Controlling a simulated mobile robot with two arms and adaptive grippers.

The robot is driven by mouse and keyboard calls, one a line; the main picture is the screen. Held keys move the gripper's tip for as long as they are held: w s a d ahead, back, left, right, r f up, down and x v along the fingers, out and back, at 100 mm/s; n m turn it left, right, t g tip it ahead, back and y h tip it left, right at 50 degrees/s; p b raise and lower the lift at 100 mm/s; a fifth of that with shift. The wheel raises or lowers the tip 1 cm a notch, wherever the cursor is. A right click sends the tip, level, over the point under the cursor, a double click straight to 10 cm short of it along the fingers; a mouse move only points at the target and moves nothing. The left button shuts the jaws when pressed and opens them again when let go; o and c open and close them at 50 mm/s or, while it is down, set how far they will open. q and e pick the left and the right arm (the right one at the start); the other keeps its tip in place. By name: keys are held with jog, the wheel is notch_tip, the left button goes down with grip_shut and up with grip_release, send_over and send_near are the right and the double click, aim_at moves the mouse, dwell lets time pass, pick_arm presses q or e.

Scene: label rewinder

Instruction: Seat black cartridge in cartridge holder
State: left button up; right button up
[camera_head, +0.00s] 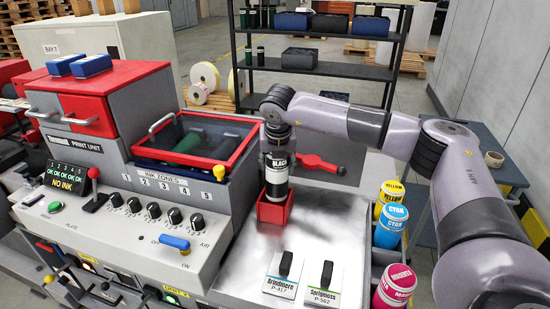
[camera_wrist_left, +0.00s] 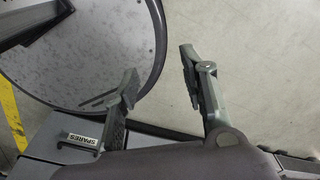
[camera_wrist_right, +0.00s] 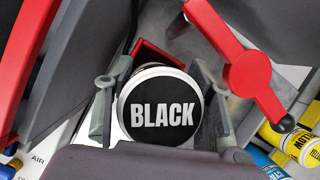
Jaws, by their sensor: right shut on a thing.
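The black cartridge (camera_head: 276,176) is a white-lidded cylinder with a black label band. It stands upright with its lower end at the red cartridge holder (camera_head: 275,211) on the metal worktop. My right gripper (camera_head: 277,145) is shut on its upper part from above. In the right wrist view the round BLACK lid (camera_wrist_right: 160,108) sits between the two fingers, with a strip of the red holder (camera_wrist_right: 158,55) showing beyond it. How deep the cartridge sits is hidden. My left gripper (camera_wrist_left: 168,85) is open and empty over the floor, away from the worktop.
Yellow (camera_head: 390,196), cyan (camera_head: 391,226) and magenta (camera_head: 394,286) cartridges stand in a rack at the right. A red-handled lever (camera_head: 312,163) is close behind the holder. The print unit (camera_head: 90,110) is at the left. Two labelled plates (camera_head: 283,276) lie in front.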

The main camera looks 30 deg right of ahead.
jog(key=f, duration=0.2)
jog(key=w+f+b, duration=0.1)
jog(key=f, duration=0.1)
jog(key=shift+s+f+b, duration=0.1)
jog(key=shift+f+b, duration=0.2)
jog(key=shift+f, duration=0.05)
jog(key=shift+f+b, duration=0.85)
jog(key=shift+f, duration=0.2)
pick_arm(q)
jog(key=f, duration=0.1)
jog(key=w+f, duration=0.2)
jog(key=shift+w+f, duration=0.25)
jog(key=shift+f, duration=0.15)
jog(key=shift+w, duration=0.15)
jog(key=shift+w+d+f+t, duration=0.1)
jog(key=shift+w+t, duration=0.2)
jog(key=shift+w, duration=0.15)
pick_arm(e)
jog(key=shift+f, duration=0.1)
pick_arm(q)
jog(key=shift+f+b, duration=0.1)
jog(key=shift+b, duration=0.25)
pick_arm(e)
jog(key=shift+f, duration=0.1)
